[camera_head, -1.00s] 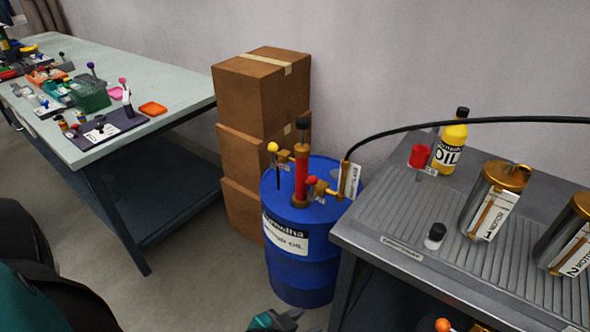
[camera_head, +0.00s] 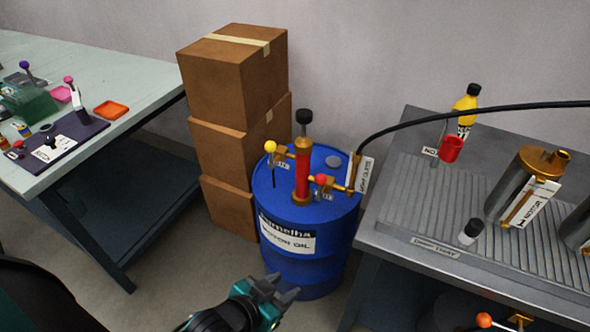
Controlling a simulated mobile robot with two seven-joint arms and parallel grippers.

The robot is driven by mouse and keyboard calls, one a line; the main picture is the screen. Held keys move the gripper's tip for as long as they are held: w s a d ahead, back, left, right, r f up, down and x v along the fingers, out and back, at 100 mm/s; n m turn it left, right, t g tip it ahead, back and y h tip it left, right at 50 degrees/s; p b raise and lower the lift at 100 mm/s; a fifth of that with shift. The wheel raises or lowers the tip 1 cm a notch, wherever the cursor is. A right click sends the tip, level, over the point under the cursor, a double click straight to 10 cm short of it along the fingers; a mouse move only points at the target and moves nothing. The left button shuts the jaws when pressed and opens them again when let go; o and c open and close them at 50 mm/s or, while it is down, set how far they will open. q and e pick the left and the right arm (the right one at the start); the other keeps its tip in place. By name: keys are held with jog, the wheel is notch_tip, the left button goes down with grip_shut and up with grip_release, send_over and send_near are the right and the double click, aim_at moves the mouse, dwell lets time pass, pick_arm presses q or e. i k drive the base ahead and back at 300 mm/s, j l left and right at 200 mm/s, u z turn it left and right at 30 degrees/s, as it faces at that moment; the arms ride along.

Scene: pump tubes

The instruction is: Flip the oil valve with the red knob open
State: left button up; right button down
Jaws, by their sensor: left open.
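The oil valve's red knob (camera_head: 321,180) sits on a brass fitting on the right side of the red pump (camera_head: 303,170). The pump stands upright on top of the blue oil drum (camera_head: 335,225). A valve with a yellow knob (camera_head: 271,147) is on the pump's left side. My left gripper (camera_head: 284,290) is open and empty, in front of the drum's lower part, well below the red knob and apart from it. My right gripper is not in view.
A black hose (camera_head: 430,119) runs from the red-knob side over the metal drain table (camera_head: 385,232) at right. The table holds an oil bottle (camera_head: 466,106), a red cup (camera_head: 451,149) and canisters. A workbench (camera_head: 150,75) is at left.

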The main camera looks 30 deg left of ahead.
aim_at(321, 179)
jog(key=i+j, duration=0.1)
jog(key=j, duration=0.55)
jog(key=i+j, duration=0.1)
jog(key=j, duration=0.55)
jog(key=i+j, duration=0.1)
jog(key=j, duration=0.55)
